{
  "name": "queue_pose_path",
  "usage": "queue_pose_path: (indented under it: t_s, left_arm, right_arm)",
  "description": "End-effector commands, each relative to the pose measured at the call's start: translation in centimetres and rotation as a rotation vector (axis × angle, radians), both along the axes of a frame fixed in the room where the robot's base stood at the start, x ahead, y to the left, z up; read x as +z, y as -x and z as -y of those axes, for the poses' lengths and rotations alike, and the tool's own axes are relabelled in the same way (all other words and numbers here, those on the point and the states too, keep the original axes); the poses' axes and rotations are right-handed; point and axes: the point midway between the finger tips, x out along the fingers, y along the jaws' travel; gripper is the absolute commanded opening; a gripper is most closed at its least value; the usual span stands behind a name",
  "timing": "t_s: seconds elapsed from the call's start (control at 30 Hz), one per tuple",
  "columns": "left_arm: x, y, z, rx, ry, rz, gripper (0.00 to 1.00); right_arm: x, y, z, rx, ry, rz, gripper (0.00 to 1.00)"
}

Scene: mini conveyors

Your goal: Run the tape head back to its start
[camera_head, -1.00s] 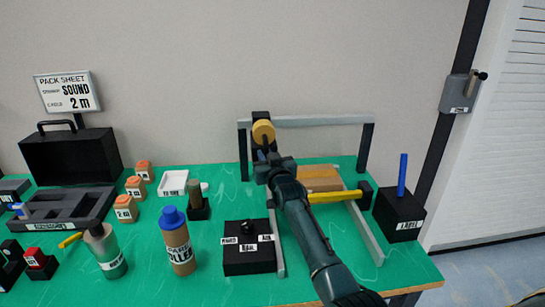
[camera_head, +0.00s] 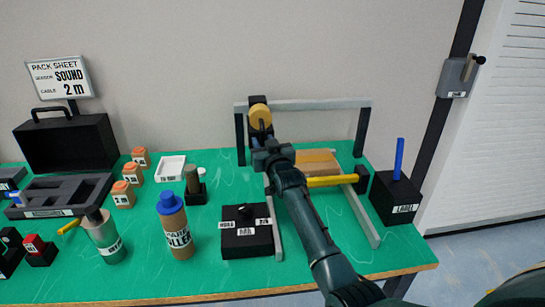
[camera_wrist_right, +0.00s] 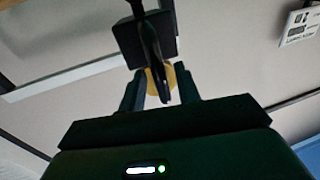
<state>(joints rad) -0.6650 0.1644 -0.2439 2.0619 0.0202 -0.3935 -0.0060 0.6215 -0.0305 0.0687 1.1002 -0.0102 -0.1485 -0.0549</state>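The tape head, a black block with a yellow roll (camera_head: 259,115), is at the left end of the grey overhead rail (camera_head: 310,104). My right gripper (camera_head: 262,142) is just in front of and below it. In the right wrist view, the fingers of my right gripper (camera_wrist_right: 160,90) stand apart. A dark handle (camera_wrist_right: 150,45) of the tape head reaches down between them, with the yellow roll (camera_wrist_right: 172,82) partly hidden behind. I see no firm grip on the handle. My left gripper is not in view.
A tan carton (camera_head: 317,160) lies under the rail, behind a yellow bar (camera_head: 330,181). A black box with a blue post (camera_head: 398,160) stands to the right. A black control box (camera_head: 246,243), a blue-capped bottle (camera_head: 175,230) and a black tray (camera_head: 40,211) occupy the green table.

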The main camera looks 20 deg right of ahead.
Motion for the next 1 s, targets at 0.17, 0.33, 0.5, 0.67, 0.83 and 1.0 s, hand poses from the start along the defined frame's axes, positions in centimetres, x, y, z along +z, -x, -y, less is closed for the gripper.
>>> queue_pose_path:
  t_s: [0.17,0.33,0.5,0.67,0.83,1.0]
  left_arm:
    - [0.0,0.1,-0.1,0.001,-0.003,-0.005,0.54]
    - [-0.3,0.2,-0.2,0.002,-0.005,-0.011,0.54]
    - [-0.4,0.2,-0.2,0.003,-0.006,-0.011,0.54]
    - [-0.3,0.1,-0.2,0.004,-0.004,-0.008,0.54]
    - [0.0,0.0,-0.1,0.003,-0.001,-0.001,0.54]
    - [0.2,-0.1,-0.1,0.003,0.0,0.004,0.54]
  right_arm:
    - [-0.1,2.7,-0.1,0.0,0.0,-0.001,0.33]
    - [-0.1,5.8,-0.3,0.001,-0.001,-0.002,0.33]
    - [-0.1,8.7,-0.4,0.001,-0.001,-0.001,0.33]
    - [-0.1,10.8,-0.5,0.001,-0.001,-0.002,0.33]
    - [0.0,11.8,-0.6,0.001,-0.001,-0.001,0.33]
    - [0.0,12.0,-0.6,0.001,-0.001,-0.001,0.33]
